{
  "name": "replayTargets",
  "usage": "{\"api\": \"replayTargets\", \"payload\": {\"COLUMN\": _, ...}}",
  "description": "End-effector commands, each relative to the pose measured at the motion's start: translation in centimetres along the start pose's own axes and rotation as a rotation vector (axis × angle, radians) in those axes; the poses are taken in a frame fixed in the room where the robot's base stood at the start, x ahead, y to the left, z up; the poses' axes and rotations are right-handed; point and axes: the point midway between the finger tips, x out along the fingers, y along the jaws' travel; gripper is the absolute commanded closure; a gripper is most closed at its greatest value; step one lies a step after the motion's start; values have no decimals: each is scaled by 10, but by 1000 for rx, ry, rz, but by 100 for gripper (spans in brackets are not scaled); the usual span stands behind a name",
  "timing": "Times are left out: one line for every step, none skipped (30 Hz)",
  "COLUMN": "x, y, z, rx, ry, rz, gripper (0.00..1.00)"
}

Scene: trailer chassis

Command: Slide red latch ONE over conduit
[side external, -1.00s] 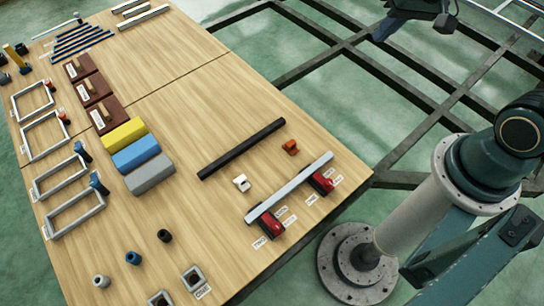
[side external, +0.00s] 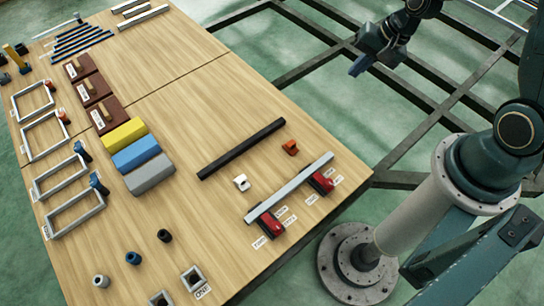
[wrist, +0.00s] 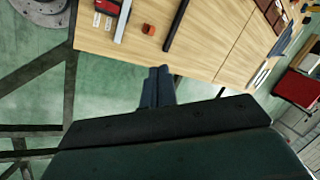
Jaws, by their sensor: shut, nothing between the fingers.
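Two red latches lie near the table's right edge in the side view, one nearer the front (side external: 272,224) and one farther right (side external: 322,182). Small white labels lie beside them, too small to read surely, so I cannot tell which is ONE. A long light grey bar (side external: 290,188), perhaps the conduit, runs past both latches and touches or nearly touches them. It also shows in the wrist view (wrist: 123,22). My gripper (side external: 357,69) is shut and empty, off the table's far right side above the floor frame. Its closed fingers show in the wrist view (wrist: 159,72).
A long black bar (side external: 241,149), a small orange piece (side external: 290,148) and a small white clip (side external: 241,183) lie near the grey bar. Yellow, blue and grey blocks (side external: 150,173) stand farther left. Bare wood lies between the blocks and the black bar.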

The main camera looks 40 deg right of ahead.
Motion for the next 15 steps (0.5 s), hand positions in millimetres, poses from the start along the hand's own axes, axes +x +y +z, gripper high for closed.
{"api": "replayTargets", "payload": {"x": 8, "y": 5, "z": -1, "rx": 34, "ry": -8, "rz": -2, "gripper": 100}}
{"api": "replayTargets", "payload": {"x": 12, "y": 7, "z": -1, "rx": 52, "ry": -10, "rz": -4, "gripper": 100}}
{"api": "replayTargets", "payload": {"x": 17, "y": 10, "z": -2, "rx": 79, "ry": -13, "rz": -7, "gripper": 100}}
{"api": "replayTargets", "payload": {"x": 21, "y": 12, "z": -2, "rx": 99, "ry": -15, "rz": -9, "gripper": 100}}
{"api": "replayTargets", "payload": {"x": 25, "y": 15, "z": -3, "rx": 118, "ry": -17, "rz": -12, "gripper": 100}}
{"api": "replayTargets", "payload": {"x": 30, "y": 18, "z": -3, "rx": 145, "ry": -21, "rz": -16, "gripper": 100}}
{"api": "replayTargets", "payload": {"x": 34, "y": 20, "z": -3, "rx": 165, "ry": -22, "rz": -19, "gripper": 100}}
{"api": "replayTargets", "payload": {"x": 38, "y": 23, "z": -3, "rx": 185, "ry": -25, "rz": -20, "gripper": 100}}
{"api": "replayTargets", "payload": {"x": 43, "y": 26, "z": -4, "rx": 212, "ry": -26, "rz": -23, "gripper": 100}}
{"api": "replayTargets", "payload": {"x": 47, "y": 29, "z": -4, "rx": 233, "ry": -28, "rz": -25, "gripper": 100}}
{"api": "replayTargets", "payload": {"x": 51, "y": 31, "z": -4, "rx": 254, "ry": -30, "rz": -28, "gripper": 100}}
{"api": "replayTargets", "payload": {"x": 56, "y": 35, "z": -3, "rx": 281, "ry": -33, "rz": -31, "gripper": 100}}
{"api": "replayTargets", "payload": {"x": 60, "y": 37, "z": -3, "rx": 302, "ry": -34, "rz": -33, "gripper": 100}}
{"api": "replayTargets", "payload": {"x": 64, "y": 40, "z": -3, "rx": 324, "ry": -35, "rz": -34, "gripper": 100}}
{"api": "replayTargets", "payload": {"x": 68, "y": 44, "z": -3, "rx": 351, "ry": -36, "rz": -37, "gripper": 100}}
